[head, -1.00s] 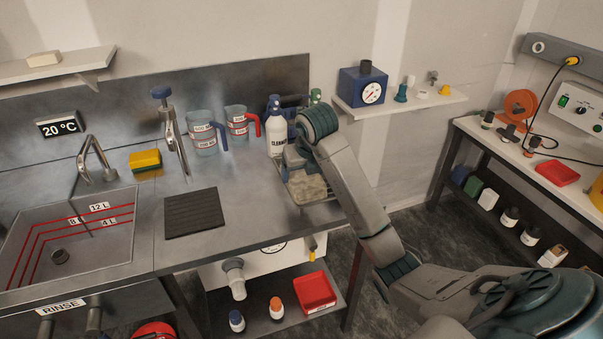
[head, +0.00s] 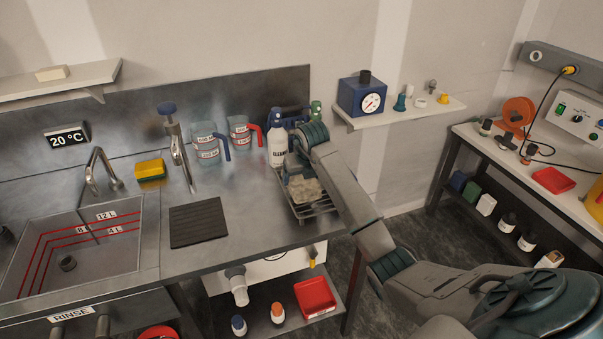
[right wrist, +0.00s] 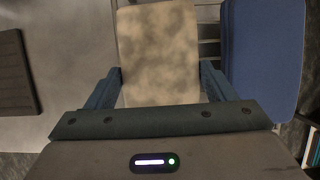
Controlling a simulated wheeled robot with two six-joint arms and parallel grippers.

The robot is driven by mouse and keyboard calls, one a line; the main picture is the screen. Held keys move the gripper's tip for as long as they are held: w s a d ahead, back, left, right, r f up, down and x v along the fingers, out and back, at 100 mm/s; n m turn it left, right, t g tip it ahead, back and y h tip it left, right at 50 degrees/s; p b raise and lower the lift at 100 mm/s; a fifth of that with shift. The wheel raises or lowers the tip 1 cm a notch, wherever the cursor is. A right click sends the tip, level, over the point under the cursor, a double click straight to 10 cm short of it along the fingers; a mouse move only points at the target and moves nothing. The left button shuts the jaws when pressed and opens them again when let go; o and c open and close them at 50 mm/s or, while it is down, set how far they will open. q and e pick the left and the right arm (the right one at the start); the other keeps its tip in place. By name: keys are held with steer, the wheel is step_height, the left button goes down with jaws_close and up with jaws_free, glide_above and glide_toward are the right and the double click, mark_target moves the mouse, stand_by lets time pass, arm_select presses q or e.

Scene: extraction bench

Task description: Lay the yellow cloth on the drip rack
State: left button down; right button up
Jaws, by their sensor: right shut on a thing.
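A pale beige, mottled cloth (head: 304,190), not clearly yellow, is at the wire drip rack (head: 318,209) on the bench's right end. My right gripper (head: 296,168) is shut on it from behind, partly hidden by my wrist. In the right wrist view the cloth (right wrist: 158,50) spans between the two fingers of the right gripper (right wrist: 161,80) and extends away from them. I cannot tell whether the cloth touches the rack bars. My left gripper is out of view.
A white spray bottle (head: 278,140) stands close left of my right gripper. A blue flat thing (right wrist: 262,55) lies beside the cloth in the right wrist view. A dark ribbed mat (head: 198,222) and a yellow-green sponge (head: 151,170) lie further left. Bare bench separates mat and rack.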

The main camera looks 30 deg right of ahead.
steer(key=shift+f, duration=0.15)
steer(key=o, duration=0.5)
steer(key=shift+f, duration=0.1)
steer(key=o, duration=0.5)
steer(key=shift+c, duration=0.2)
steer(key=shift+r, duration=0.35)
steer(key=b+v, duration=0.2)
steer(key=v, duration=0.6)
steer(key=shift+b, duration=0.3)
steer(key=shift+p+v, duration=0.7)
steer(key=shift+v, duration=1.2)
